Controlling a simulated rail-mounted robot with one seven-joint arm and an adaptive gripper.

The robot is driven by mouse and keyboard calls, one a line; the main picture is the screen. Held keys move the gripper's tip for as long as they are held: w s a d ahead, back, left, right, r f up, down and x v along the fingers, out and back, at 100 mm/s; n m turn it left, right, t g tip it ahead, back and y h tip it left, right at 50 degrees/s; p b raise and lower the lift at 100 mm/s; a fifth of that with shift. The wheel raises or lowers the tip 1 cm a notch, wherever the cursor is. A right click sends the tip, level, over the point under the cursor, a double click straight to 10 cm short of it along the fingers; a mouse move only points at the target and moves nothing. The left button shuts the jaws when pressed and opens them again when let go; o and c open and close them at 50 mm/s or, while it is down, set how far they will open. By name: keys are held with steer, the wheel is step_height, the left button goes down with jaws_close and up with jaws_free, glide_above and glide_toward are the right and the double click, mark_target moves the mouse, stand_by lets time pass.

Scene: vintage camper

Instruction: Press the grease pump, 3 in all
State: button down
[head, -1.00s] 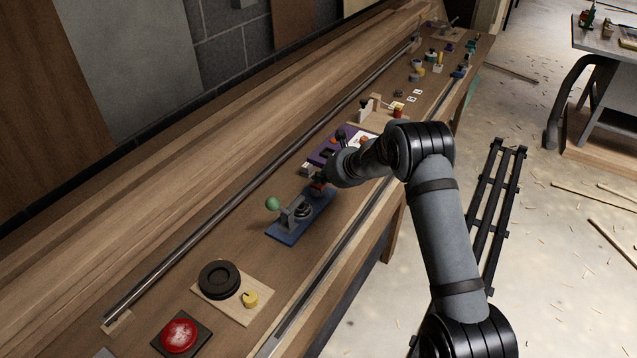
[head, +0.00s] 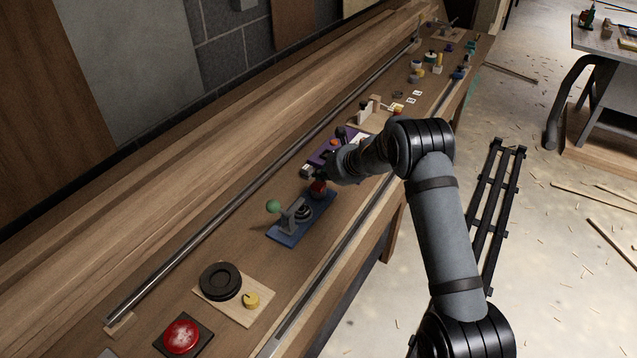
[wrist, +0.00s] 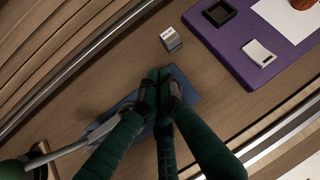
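A device on a blue base (head: 285,236), which looks like the grease pump, sits on the workbench. It has a grey lever with a green ball (head: 273,206), a dark round part and a small red part (head: 318,188) at its far end. My gripper (wrist: 162,78) is over that far end of the blue base, which also shows in the wrist view (wrist: 185,86). Its fingertips are drawn together, with nothing seen between them. The fingers cover the red part in the wrist view, so I cannot tell whether they touch it.
A purple board (wrist: 232,45) with small items lies just beyond. A small grey block (wrist: 171,39) stands nearby. Nearer are a black ring (head: 219,281) with a yellow knob (head: 251,299) and a red button (head: 181,336). A metal rail (head: 250,197) runs along the bench.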

step_height(320, 180, up, 5)
steer(key=p, duration=0.4)
stand_by(2.0)
steer(key=shift+a, duration=0.15)
steer(key=a+r+p, duration=0.2)
steer(key=a, duration=0.2)
steer(key=r+p, duration=0.2)
glide_above(319, 185)
steer(key=d, duration=0.1)
steer(key=shift+a, duration=0.4)
steer(key=shift+d+f, duration=0.15)
